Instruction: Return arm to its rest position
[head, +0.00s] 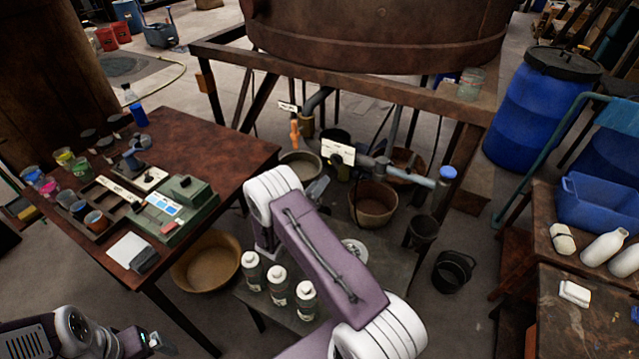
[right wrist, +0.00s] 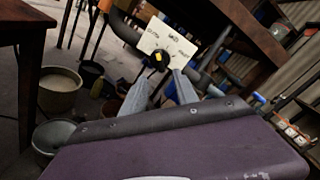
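My right arm (head: 325,255) reaches from the bottom of the head view up toward the pipework under the big vat. Its gripper is mostly hidden behind the arm in that view. In the right wrist view the two grey fingers of my right gripper (right wrist: 160,90) stand apart, with nothing seen held between them. Beyond their tips is a white label plate (right wrist: 168,42) with a dark, yellow-centred knob (right wrist: 158,59); the plate also shows in the head view (head: 338,152). My left gripper (head: 150,344) is low at the left, partly cut off; its fingers are unclear.
A rusty vat (head: 380,38) stands on a frame above pipes and buckets. Three white-capped bottles (head: 278,285) stand on a low table beside my right arm. A brown table (head: 205,150) with jars and a green device (head: 175,212) is at left. Blue barrels (head: 540,115) stand right.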

